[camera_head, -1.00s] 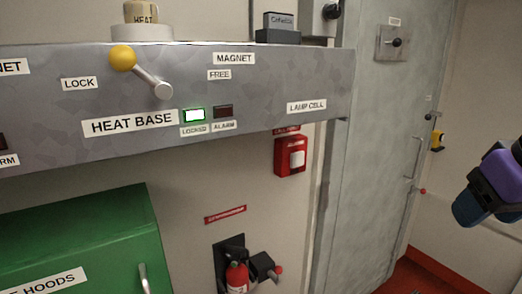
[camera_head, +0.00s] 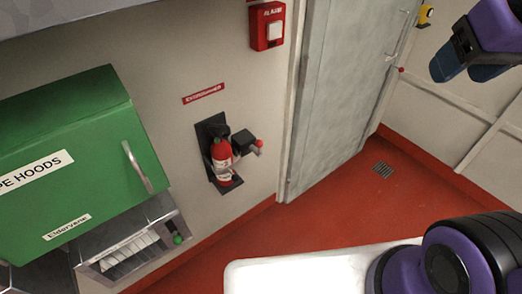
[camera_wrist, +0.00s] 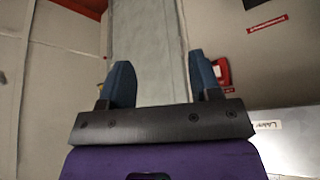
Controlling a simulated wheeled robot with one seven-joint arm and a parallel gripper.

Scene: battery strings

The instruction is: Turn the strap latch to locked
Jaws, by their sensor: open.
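A red fire extinguisher (camera_head: 222,158) hangs upright on a black wall bracket (camera_head: 208,131) in the head view. Beside its top, on the right, a black block (camera_head: 242,144) carries a short lever ending in a red ball (camera_head: 259,144), pointing right; this looks like the strap latch. No readable locked mark shows on it. My gripper (camera_head: 468,70) is at the upper right of the head view, well away from the extinguisher. In the wrist view my gripper (camera_wrist: 163,75) has its two blue fingers apart with nothing between them.
A red alarm box (camera_head: 267,27) is on the wall above the extinguisher. A green hood cabinet (camera_head: 75,160) with a handle stands at left. A grey door (camera_head: 345,90) is to the right. The red floor (camera_head: 330,215) below is mostly open.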

